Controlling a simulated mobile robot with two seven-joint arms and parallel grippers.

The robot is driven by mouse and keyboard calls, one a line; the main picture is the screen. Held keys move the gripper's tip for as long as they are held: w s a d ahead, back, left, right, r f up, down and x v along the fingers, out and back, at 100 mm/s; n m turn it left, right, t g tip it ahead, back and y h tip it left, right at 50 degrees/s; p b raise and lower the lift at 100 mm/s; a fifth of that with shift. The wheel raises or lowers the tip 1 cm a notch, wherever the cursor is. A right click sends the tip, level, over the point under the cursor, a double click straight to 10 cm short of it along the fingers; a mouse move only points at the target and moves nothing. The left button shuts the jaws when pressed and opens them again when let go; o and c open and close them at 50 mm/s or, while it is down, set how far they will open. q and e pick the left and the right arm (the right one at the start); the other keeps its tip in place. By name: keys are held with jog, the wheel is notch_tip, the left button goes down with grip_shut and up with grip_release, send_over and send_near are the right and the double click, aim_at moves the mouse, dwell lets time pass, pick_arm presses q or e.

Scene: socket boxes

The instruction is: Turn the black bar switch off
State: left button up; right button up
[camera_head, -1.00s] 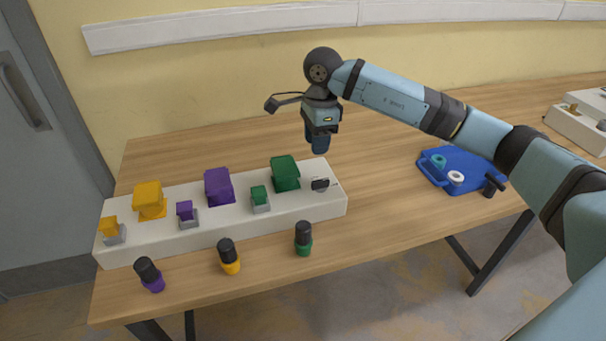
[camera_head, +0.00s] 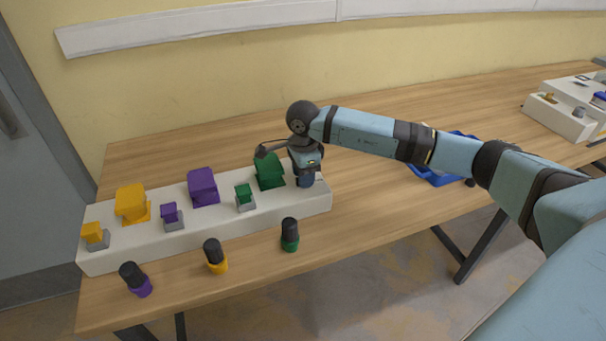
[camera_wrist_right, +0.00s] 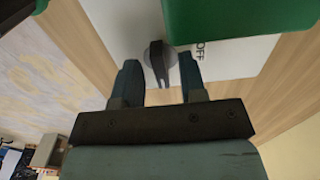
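The black bar switch (camera_wrist_right: 158,62) shows in the right wrist view as a dark knob with a bar, on the white panel beside the printed word OFF. My right gripper (camera_wrist_right: 160,82) is open, with one finger on each side of the switch. A gap shows between the bar and the left finger; the right finger is close to it, and I cannot tell whether they touch. In the head view my right gripper (camera_head: 306,181) is over the right end of the white socket box (camera_head: 225,227) and hides the switch. My left gripper is not in view.
A green block (camera_head: 268,171) stands just left of my right gripper. Purple (camera_head: 203,187) and yellow (camera_head: 132,204) blocks stand farther left on the box. Several black-topped pegs (camera_head: 290,235) stand in front. A blue tray (camera_head: 437,177) lies to the right, partly behind my arm.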

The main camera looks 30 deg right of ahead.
jog(key=shift+f, duration=0.15)
grip_shut()
